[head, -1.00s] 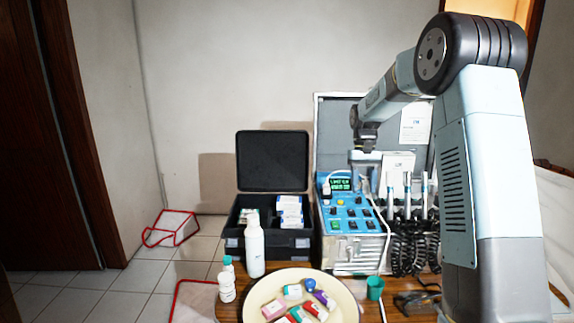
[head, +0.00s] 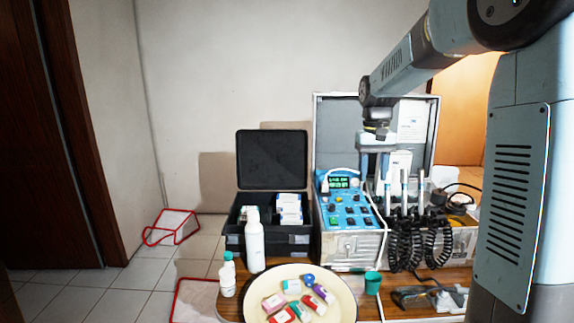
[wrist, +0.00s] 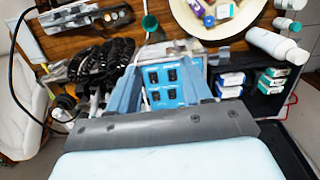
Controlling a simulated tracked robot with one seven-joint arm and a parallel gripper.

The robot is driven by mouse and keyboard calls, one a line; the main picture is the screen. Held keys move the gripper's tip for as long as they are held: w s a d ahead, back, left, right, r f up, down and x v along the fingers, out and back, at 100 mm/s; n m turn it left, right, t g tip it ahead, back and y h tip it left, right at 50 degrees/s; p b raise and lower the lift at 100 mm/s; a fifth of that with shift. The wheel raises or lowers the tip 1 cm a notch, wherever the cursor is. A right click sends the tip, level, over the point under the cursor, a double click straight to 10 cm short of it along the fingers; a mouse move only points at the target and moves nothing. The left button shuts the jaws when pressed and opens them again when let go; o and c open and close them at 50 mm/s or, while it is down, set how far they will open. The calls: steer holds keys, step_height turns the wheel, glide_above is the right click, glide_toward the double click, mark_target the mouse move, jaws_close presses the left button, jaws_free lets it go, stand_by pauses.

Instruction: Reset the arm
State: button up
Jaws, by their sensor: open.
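My gripper (head: 374,182) hangs fingers-down from my arm in front of the open dental case (head: 428,130) at the right of centre. Its two fingers stand apart with nothing between them. The wrist view shows my gripper (wrist: 165,72) from above, with the blue control panel (wrist: 163,92) visible between the fingers. In the head view the panel (head: 345,212) with its lit green display lies just left of and below the gripper. My arm hides part of the right side.
A round tray (head: 255,308) holds several small boxes and bottles. A white bottle (head: 254,245), a green cup (head: 372,283) and an open black box (head: 270,240) stand around it. Dental handpieces with black coiled cords (head: 408,245) stand below right of my gripper. Floor at left is mostly clear.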

steer(key=s+r+t, duration=0.2)
steer(key=s+t, duration=0.4)
steer(key=s, duration=2.3)
steer(key=shift+d+r, duration=0.15)
steer(key=shift+r, duration=0.1)
